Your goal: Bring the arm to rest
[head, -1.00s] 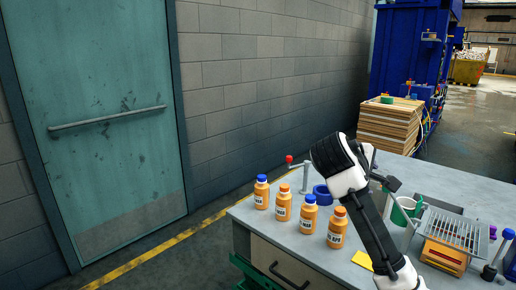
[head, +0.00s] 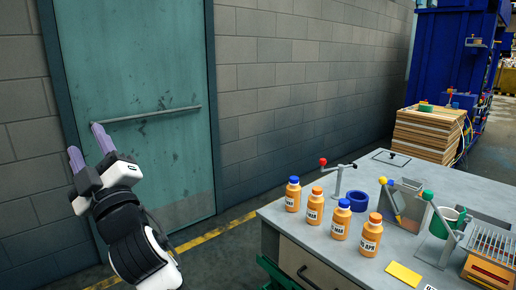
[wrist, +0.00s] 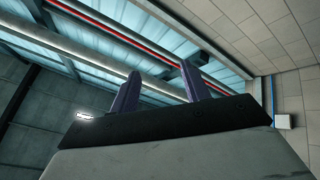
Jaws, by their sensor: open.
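My gripper (head: 88,149) is raised at the left of the head view, in front of the teal door, with its two purple fingers pointing up. The fingers are apart and nothing is between them. In the wrist view my gripper (wrist: 160,92) points up at the ceiling, its fingers spread and empty. My arm stands to the left of the workbench (head: 300,228), clear of everything on it.
Several orange bottles (head: 338,219) with blue or orange caps stand along the bench's near left edge. Behind them are a red-knobbed lever (head: 338,177), a blue ring (head: 358,201) and a green cup (head: 443,222). A wire rack (head: 492,242) is at right. The teal door (head: 150,70) and block wall stand behind.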

